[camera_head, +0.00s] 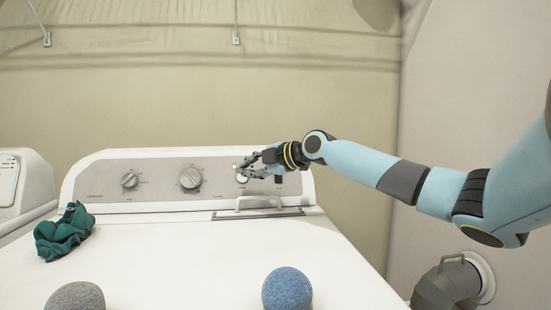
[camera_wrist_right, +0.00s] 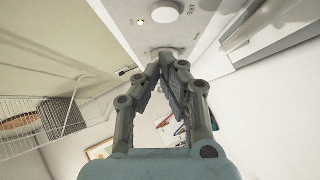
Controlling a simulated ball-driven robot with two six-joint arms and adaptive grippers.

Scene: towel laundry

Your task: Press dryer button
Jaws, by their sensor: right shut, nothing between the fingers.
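The white dryer (camera_head: 225,250) has a grey control panel (camera_head: 155,169) along its back. A round pale button (camera_head: 242,179) sits at the panel's right part, partly behind my right gripper (camera_head: 239,170). My right gripper is shut and empty, with its fingertips at the panel close to this button; I cannot tell whether they touch it. In the right wrist view a round white button (camera_wrist_right: 166,12) shows beside a "Start" label, beyond the fingertips of my gripper (camera_wrist_right: 165,57). My left gripper is not in view.
Two dials, the left dial (camera_head: 129,180) and the middle dial (camera_head: 190,178), are on the panel. A teal cloth (camera_head: 64,232), a grey ball (camera_head: 75,297) and a blue ball (camera_head: 287,289) lie on the dryer top. A handle (camera_head: 258,202) stands below the panel.

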